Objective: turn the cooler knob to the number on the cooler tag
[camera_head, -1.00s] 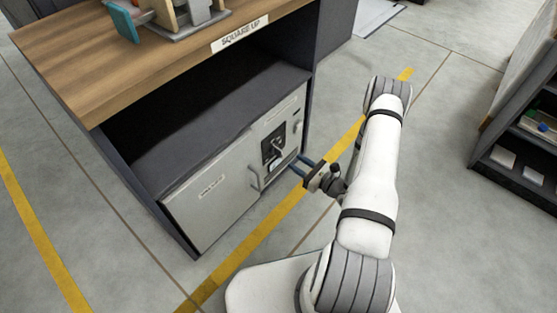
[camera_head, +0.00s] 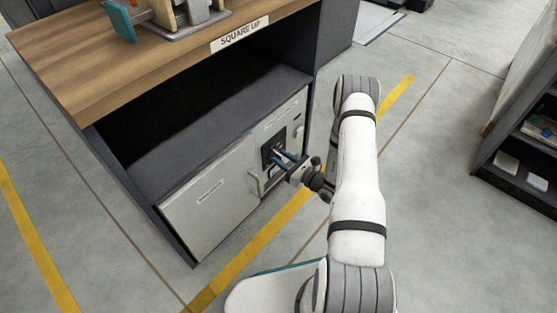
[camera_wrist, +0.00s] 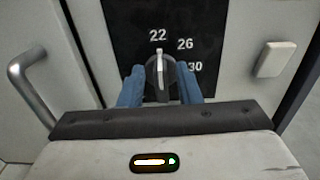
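The cooler knob (camera_wrist: 160,72) is a round dark dial with a pale pointer bar on a black plate. In the wrist view its pointer stands nearly upright at 22; 26 and 30 show to the right, and numbers further left are not seen. My gripper (camera_wrist: 161,75) has its two blue fingers either side of the knob, with small gaps seeming to show, so it looks open around it. In the head view my gripper (camera_head: 281,157) is at the cooler's dark dial plate (camera_head: 267,148). No readable number tag shows; the small labels on the fronts are too blurred.
A bar handle (camera_wrist: 28,85) is left of the plate and a pale block (camera_wrist: 276,59) right of it. The cooler (camera_head: 294,109) sits beside a pale door (camera_head: 205,215) under a wooden bench top (camera_head: 110,60). Open floor lies in front; a dark shelf (camera_head: 515,180) stands at right.

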